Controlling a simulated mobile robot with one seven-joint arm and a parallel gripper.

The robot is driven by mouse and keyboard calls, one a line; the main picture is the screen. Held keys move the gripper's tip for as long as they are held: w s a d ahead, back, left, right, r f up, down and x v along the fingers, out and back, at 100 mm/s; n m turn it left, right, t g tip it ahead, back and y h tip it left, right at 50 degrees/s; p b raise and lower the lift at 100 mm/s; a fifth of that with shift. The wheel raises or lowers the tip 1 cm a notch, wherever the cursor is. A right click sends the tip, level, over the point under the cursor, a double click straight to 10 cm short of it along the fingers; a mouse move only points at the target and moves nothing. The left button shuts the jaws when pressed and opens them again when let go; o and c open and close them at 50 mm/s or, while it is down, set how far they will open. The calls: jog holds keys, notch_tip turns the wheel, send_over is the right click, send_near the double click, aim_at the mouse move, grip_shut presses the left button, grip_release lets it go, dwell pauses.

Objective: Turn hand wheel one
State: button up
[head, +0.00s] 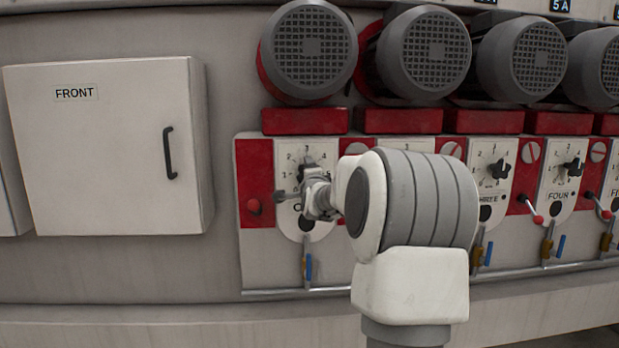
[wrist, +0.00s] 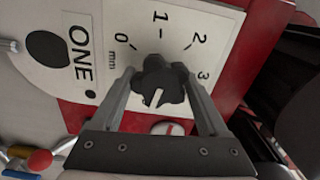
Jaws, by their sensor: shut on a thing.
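Hand wheel one is a black lobed knob (wrist: 160,88) on a white dial plate marked ONE (wrist: 85,62). Its white pointer mark faces the bottom of the wrist view, away from the visible 0, 1, 2 and 3. Further dial marks are hidden behind my gripper. My gripper (wrist: 158,84) is shut on the knob, one finger on each side. In the head view, my gripper (head: 306,186) is at the first dial plate (head: 288,160), and it and my arm cover much of the wheel and the label.
Grey motors (head: 308,48) overhang the red blocks above. More dials, such as FOUR (head: 558,196), continue to the right. A cabinet marked FRONT (head: 105,150) is at the left.

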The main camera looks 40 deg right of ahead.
dwell(0.3)
jog(key=o, duration=1.2)
jog(key=shift+o, duration=0.2)
jog(key=shift+s, duration=0.1)
jog(key=p+v, duration=0.2)
jog(key=v, duration=1.5)
jog(key=shift+a, duration=0.2)
